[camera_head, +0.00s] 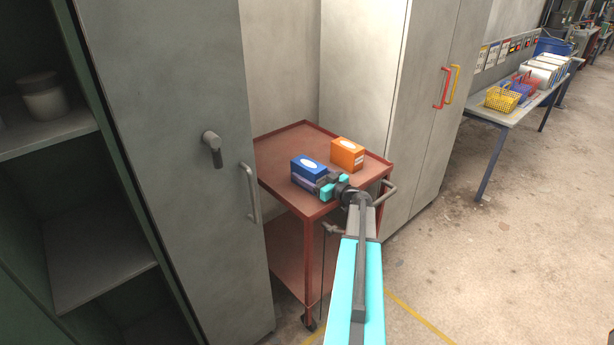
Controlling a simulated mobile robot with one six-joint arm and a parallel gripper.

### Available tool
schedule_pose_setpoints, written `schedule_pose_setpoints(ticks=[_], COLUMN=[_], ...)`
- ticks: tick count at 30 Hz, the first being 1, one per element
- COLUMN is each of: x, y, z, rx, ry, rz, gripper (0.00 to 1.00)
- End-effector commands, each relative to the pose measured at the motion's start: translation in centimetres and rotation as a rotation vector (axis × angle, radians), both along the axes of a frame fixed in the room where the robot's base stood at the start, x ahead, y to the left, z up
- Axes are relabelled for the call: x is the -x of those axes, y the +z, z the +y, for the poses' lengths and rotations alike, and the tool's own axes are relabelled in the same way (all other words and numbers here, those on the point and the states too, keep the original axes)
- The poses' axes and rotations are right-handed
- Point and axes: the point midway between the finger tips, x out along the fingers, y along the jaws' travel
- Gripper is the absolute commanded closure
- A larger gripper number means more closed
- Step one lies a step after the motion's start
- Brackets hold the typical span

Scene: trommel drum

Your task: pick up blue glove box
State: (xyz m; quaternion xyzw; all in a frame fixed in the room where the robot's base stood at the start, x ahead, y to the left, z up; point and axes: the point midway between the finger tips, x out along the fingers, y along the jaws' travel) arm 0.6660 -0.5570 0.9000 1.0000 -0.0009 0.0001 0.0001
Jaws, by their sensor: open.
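The blue glove box (309,168) stands on the top shelf of a red cart (277,147), near its front left edge. It has a white oval on top and a purple-grey lower part. My gripper (327,184) is at the right front side of the box, with turquoise fingers pointing left toward it. The fingers are open. They overlap the box's lower right corner in the picture, and I cannot tell whether they touch it. Part of the box's right side is hidden by my gripper.
An orange box (347,154) stands close behind and right of the blue one. The cart's raised rim surrounds both. A grey cabinet door with a handle (250,192) is close on the left. A tall cabinet (405,100) stands behind right. Open floor (500,240) lies to the right.

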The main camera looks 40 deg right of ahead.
Motion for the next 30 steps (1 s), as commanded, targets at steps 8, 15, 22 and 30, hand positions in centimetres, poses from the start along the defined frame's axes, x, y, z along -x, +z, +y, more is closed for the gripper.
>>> schedule_pose_setpoints(ticks=[8,15,22,30], x=[0.05,0.07,0.08,0.33], y=[0.00,0.01,0.09,0.29], z=[-0.03,-0.05,-0.07,-0.07], rx=[0.000,0.000,0.000,0.000], ry=[0.000,-0.001,-0.001,-0.001], rz=[0.000,0.000,-0.001,-0.002], gripper=[0.27,0.58,0.80,0.80])
